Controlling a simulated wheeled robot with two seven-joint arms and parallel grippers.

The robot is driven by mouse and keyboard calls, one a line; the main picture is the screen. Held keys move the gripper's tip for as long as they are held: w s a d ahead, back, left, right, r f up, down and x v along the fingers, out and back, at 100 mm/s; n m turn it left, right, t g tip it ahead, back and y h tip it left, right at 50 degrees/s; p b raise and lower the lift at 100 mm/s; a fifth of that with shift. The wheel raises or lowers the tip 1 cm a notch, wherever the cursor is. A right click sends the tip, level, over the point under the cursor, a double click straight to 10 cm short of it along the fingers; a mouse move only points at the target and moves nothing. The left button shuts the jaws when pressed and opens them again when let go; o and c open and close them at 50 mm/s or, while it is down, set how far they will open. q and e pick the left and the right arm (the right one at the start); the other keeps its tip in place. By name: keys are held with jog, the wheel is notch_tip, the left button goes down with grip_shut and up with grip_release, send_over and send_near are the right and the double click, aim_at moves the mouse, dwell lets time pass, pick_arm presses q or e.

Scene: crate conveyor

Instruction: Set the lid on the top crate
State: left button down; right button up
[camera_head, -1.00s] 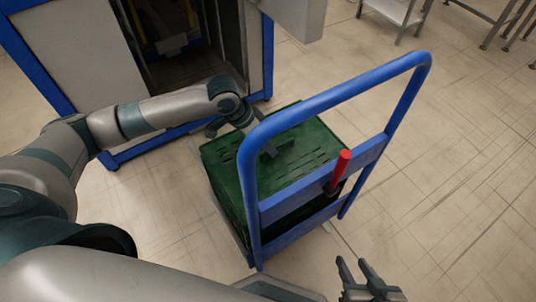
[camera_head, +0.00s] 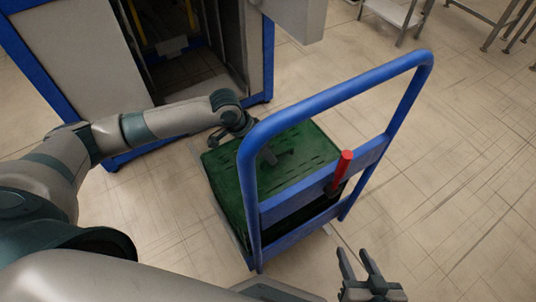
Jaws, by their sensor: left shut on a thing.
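A dark green lid (camera_head: 307,157) lies over the top of a green crate (camera_head: 226,200) on the blue-framed trolley. The trolley handle hides part of this grip. I cannot tell whether any gap is left between lid and crate rim. My right gripper (camera_head: 359,262) is at the bottom right, empty, with its fingers apart, away from the crate.
The trolley's blue handle frame (camera_head: 350,90) stands between my head and the crate. A red grip (camera_head: 341,170) sticks up from its crossbar. A blue and grey machine (camera_head: 90,60) stands behind at the left.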

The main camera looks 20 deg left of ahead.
pick_arm(q)
jog(key=c, duration=1.8)
grip_release()
pick_arm(e)
jog(key=shift+d+f, duration=0.1)
